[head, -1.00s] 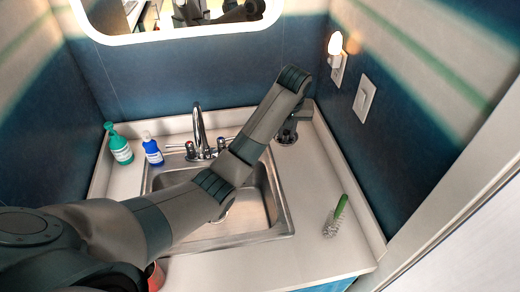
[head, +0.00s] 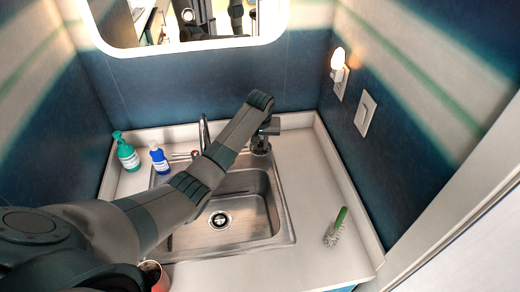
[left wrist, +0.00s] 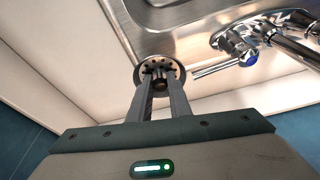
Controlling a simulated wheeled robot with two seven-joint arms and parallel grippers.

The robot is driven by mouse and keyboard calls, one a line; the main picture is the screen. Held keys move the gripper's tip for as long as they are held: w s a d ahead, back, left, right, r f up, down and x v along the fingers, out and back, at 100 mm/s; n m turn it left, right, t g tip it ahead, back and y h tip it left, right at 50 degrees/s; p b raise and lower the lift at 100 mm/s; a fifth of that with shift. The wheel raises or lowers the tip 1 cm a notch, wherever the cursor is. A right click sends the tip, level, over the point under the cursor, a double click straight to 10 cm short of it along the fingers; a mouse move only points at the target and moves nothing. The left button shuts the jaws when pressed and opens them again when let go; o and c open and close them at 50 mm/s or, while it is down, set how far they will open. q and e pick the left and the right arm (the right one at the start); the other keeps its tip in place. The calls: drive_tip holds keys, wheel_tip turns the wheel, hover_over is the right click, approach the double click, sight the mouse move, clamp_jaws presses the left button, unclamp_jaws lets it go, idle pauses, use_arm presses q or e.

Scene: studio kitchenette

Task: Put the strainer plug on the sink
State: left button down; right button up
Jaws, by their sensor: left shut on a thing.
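The strainer plug (left wrist: 158,72) is a round metal disc with dark holes and a centre knob. My left gripper (left wrist: 160,84) is shut on the knob, its two fingers on either side. In the head view my left gripper (head: 262,142) is behind the sink's back right corner, with the plug (head: 260,151) below it, partly hidden. I cannot tell how high the plug is above the counter. The steel sink (head: 287,222) has an open basin with a drain (head: 220,220) in its floor. My left arm covers the basin's left part. My right gripper is out of view.
The faucet (head: 204,130) stands behind the sink, left of the gripper; its blue-capped handle (left wrist: 249,58) is close by. A green bottle (head: 127,155) and blue bottle (head: 158,158) stand left. A green-handled brush (head: 336,229) lies right. A red can (head: 152,273) is in front.

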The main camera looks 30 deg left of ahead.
sight(260, 151)
use_arm(q)
drive_tip(key=shift+f, duration=0.15)
wheel_tip(260, 151, down, 3)
drive_tip(key=shift+f+p, duration=0.2)
drive_tip(key=shift+p, duration=0.55)
drive_tip(key=shift+f, duration=0.2)
drive_tip(key=shift+f, duration=0.2)
drive_tip(key=c, duration=1.9)
unclamp_jaws()
